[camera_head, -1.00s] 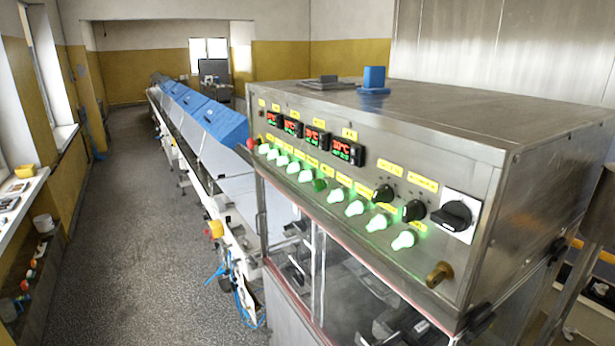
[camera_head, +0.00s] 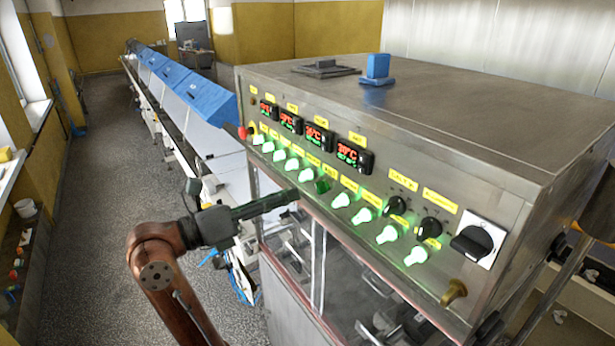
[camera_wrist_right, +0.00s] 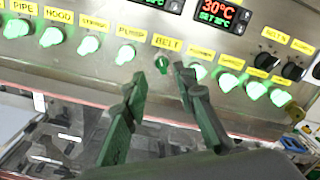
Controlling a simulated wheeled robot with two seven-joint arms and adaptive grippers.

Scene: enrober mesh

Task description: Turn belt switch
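The belt switch (camera_wrist_right: 162,64) is a small dark green knob under the yellow BELT label (camera_wrist_right: 168,43) in the right wrist view. In the head view it (camera_head: 322,185) sits in the row of lit switches, darker than its neighbours. My right gripper (camera_head: 296,193) reaches in from the left, its tips close to the panel near the belt switch. In the right wrist view its two dark green fingers (camera_wrist_right: 160,80) are apart and empty, with the switch showing between and just beyond the tips. Contact cannot be told. My left gripper is not in view.
Glowing white-green switches (camera_wrist_right: 199,71) sit close on both sides. Above are red temperature displays (camera_head: 354,154); to the right are black knobs (camera_head: 429,229) and a large black rotary switch (camera_head: 472,243). A brass knob (camera_head: 454,292) projects at the lower right. The floor at left is clear.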

